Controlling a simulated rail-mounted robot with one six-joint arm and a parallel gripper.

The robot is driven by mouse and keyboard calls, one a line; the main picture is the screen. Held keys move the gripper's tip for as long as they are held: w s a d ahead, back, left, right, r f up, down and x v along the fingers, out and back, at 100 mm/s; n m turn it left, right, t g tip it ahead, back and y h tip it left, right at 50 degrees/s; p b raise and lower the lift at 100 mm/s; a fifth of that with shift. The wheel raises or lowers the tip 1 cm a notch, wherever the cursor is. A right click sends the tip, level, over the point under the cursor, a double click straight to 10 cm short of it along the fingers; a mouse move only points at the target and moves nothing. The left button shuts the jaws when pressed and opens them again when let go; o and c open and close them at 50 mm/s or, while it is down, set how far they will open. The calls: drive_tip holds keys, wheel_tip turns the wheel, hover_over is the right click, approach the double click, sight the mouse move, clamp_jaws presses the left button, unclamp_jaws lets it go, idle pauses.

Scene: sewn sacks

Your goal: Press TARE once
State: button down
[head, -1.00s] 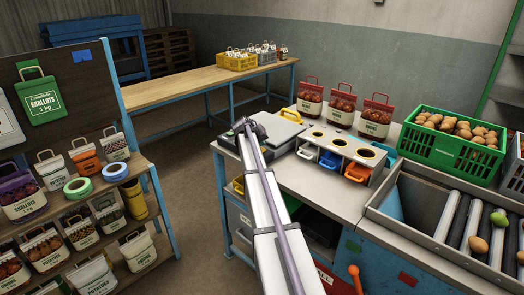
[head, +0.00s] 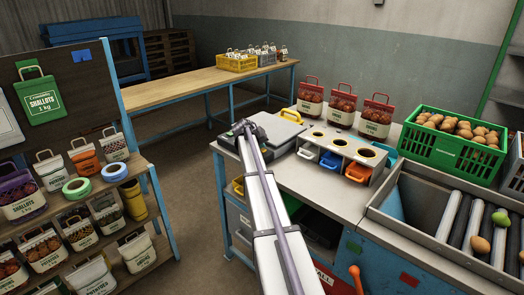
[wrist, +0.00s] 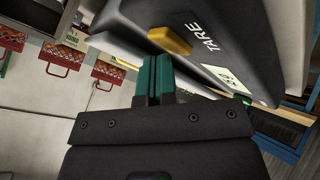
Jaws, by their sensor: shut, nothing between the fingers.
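The bench scale (head: 283,129) stands at the left end of the metal counter, partly behind my arm. In the wrist view its dark front panel (wrist: 235,25) fills the upper right, with the word TARE, a small lit display (wrist: 227,79) and a yellow button (wrist: 170,40) beside the word. My gripper (wrist: 156,58) is shut and empty, its teal fingertips just below the yellow button. I cannot tell whether they touch it. In the head view my gripper (head: 239,128) is a small dark shape at the scale's left front side, its fingertips hard to make out.
Right of the scale is a block with round holes and coloured bins (head: 341,153). Red-handled sacks (head: 342,104) stand behind it. A green crate of potatoes (head: 452,142) and a roller conveyor (head: 465,225) lie further right. A shelf of sacks (head: 80,215) is at left.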

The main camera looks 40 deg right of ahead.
drive_tip(key=shift+f, duration=0.1)
idle(0.4)
drive_tip(key=shift+r+p, duration=0.85)
wheel_tip(320, 180, up, 5)
drive_tip(key=p, duration=0.5)
drive_tip(key=shift+r, duration=0.1)
